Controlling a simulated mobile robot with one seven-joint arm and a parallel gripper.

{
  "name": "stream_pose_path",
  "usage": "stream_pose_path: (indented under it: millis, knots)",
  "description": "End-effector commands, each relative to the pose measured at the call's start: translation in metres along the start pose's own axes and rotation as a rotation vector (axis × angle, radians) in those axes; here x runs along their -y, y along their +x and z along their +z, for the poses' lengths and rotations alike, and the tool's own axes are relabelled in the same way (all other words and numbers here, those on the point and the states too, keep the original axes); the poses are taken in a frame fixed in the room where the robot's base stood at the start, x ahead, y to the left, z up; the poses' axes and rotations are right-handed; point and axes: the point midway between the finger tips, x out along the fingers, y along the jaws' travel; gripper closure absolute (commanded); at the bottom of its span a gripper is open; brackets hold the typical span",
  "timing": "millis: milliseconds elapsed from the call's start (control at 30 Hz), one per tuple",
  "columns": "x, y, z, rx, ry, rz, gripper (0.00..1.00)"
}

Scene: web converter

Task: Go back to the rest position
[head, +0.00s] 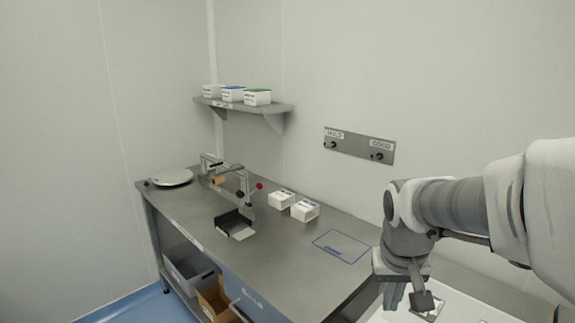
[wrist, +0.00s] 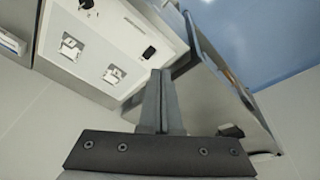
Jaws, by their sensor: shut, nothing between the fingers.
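My gripper (head: 392,296) is at the lower right of the head view, off the right end of the steel bench (head: 290,262), in front of a white surface. In the wrist view my gripper (wrist: 156,74) shows its two fingers closed together with nothing between them. The steel bench also shows in the wrist view (wrist: 215,95), right of the fingers.
A blue outlined area (head: 341,246) is empty. A wall shelf (head: 240,106) holds three boxes. A hook rail (head: 359,146) is on the wall.

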Motion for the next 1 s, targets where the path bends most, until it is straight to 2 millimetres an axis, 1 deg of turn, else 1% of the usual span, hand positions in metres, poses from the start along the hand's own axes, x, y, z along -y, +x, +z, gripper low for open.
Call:
stream_pose_path:
  millis: [33, 100, 300, 500, 600, 800, 1000]
  knots:
    - [0.003, -0.012, 0.009, -0.026, -0.010, -0.003, 1.00]
    - [0.005, -0.025, 0.021, -0.054, -0.022, -0.008, 1.00]
    - [0.012, -0.055, 0.058, -0.135, -0.053, -0.037, 1.00]
    - [0.018, -0.072, 0.093, -0.207, -0.083, -0.077, 1.00]
    - [0.019, -0.076, 0.105, -0.232, -0.093, -0.094, 1.00]
    - [0.021, -0.078, 0.116, -0.252, -0.104, -0.110, 1.00]
    - [0.021, -0.078, 0.116, -0.252, -0.104, -0.111, 1.00]
